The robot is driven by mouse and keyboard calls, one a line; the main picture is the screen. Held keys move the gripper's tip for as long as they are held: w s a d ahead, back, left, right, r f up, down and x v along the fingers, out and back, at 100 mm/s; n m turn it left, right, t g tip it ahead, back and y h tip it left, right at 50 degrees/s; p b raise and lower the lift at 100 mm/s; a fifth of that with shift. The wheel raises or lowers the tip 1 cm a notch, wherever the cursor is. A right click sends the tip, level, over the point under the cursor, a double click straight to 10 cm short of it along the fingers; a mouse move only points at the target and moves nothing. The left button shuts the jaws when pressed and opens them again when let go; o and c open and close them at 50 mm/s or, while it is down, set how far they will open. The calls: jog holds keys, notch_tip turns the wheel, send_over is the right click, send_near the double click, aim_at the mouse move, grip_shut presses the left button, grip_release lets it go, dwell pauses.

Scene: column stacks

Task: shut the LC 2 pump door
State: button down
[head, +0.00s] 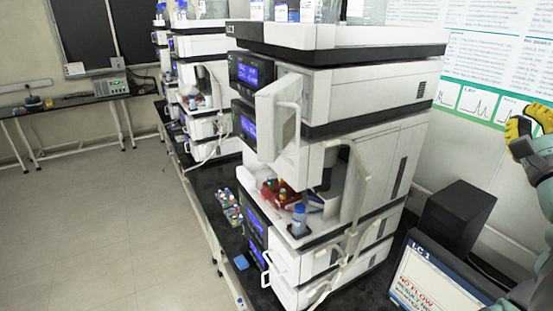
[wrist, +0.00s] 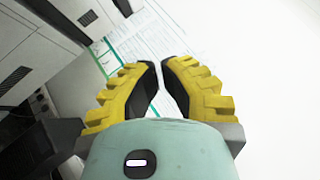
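My gripper (head: 512,132), with yellow ridged fingers, is at the right edge, well apart from the door. In the wrist view my gripper (wrist: 159,63) has a narrow empty gap between its fingertips. The door cannot be made out there.
Below the door, an open bay holds a red tray (head: 281,193) and a blue-capped bottle (head: 299,220). Tubing (head: 356,190) hangs along the stack's side. A monitor (head: 437,281) marked LC-1 stands at lower right. More stacks (head: 205,75) stand behind. The floor (head: 110,215) at left is clear.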

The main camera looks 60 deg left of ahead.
jog(key=s+a+r+n+g+y+b, duration=0.2)
jog(key=s+a+n+g+y, duration=0.4)
jog(key=s+g, duration=0.25)
jog(key=n+g+h+b, duration=0.2)
jog(key=n+g+h, duration=0.3)
jog(key=n+g, duration=0.85)
send_near(280, 131)
jog(key=shift+m+g+h, duration=0.3)
jog(key=shift+m+g, duration=0.5)
jog(key=shift+m, duration=0.05)
jog(key=shift+s+a+f+p, duration=0.1)
jog(key=shift+s+a+p, duration=0.1)
jog(key=shift+a+p, duration=1.35)
jog(key=shift+s+a+f+p, duration=0.15)
jog(key=shift+a+p, duration=0.5)
jog(key=shift+p, duration=1.8)
jog(key=shift+s+a+r, duration=0.1)
jog(key=shift+s, duration=0.05)
